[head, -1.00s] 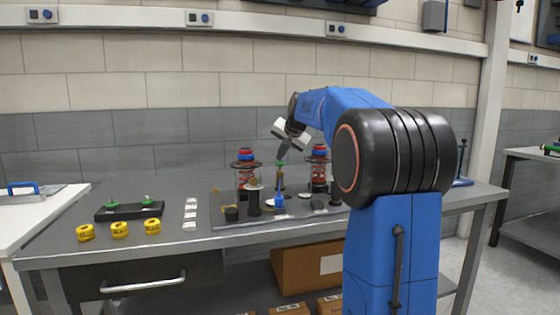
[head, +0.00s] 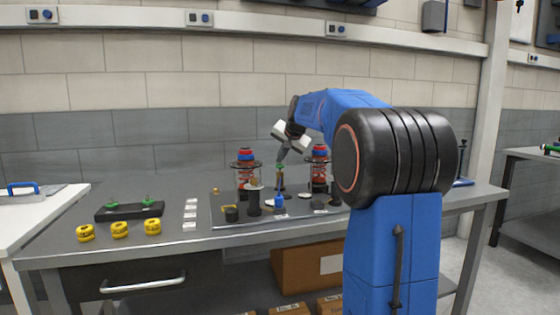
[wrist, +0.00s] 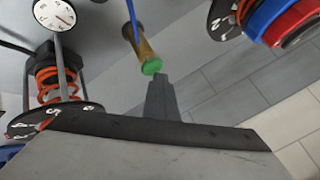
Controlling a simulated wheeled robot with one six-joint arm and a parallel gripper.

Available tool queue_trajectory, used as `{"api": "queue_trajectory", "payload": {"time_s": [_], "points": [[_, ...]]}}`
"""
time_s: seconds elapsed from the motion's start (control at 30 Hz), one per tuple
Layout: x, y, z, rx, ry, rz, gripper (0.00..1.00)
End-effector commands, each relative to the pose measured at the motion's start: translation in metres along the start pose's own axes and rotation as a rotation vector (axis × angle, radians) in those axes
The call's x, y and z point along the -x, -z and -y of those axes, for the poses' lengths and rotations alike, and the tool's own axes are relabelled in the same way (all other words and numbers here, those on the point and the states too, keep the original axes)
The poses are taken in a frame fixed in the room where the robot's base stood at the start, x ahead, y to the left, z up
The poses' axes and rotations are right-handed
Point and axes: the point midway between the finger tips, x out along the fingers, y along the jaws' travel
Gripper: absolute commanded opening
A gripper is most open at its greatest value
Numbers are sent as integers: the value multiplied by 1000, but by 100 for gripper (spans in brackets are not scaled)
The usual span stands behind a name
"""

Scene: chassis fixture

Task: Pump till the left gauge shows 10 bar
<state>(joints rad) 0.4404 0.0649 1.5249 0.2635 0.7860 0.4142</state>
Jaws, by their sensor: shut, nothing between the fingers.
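The pump is a brass cylinder (wrist: 145,45) with a green top (wrist: 152,65); it also stands between the two spring units in the head view (head: 280,181). My gripper (head: 281,158) is shut and empty, pointing down just above the green top. In the wrist view my gripper's dark fingers (wrist: 161,85) end beside the green top; I cannot tell whether they touch it. A white round gauge (wrist: 54,14) shows at the upper left of the wrist view; its reading is too small to tell. Which gauge it is remains unclear.
Spring units with red and blue tops stand left (head: 245,170) and right (head: 319,165) of the pump. A blue-topped part (head: 279,201) and black posts stand in front on the grey plate (head: 225,222). Yellow rings (head: 119,229) and a black tray (head: 129,211) lie left.

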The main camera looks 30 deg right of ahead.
Motion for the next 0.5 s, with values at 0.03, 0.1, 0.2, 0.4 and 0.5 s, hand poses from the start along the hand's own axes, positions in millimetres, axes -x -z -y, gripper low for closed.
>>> {"api": "queue_trajectory", "payload": {"time_s": [0.03, 0.1, 0.2, 0.4, 0.5], "points": [[-1, -1, 0, 0, -1, 2, 0], [-1, -1, 0, 0, -1, 2, 0], [0, 0, 0, 0, -1, 2, 0], [5, 4, 4, 1, -1, 1, 0], [8, 6, 6, 1, -1, 1, 0]]}}
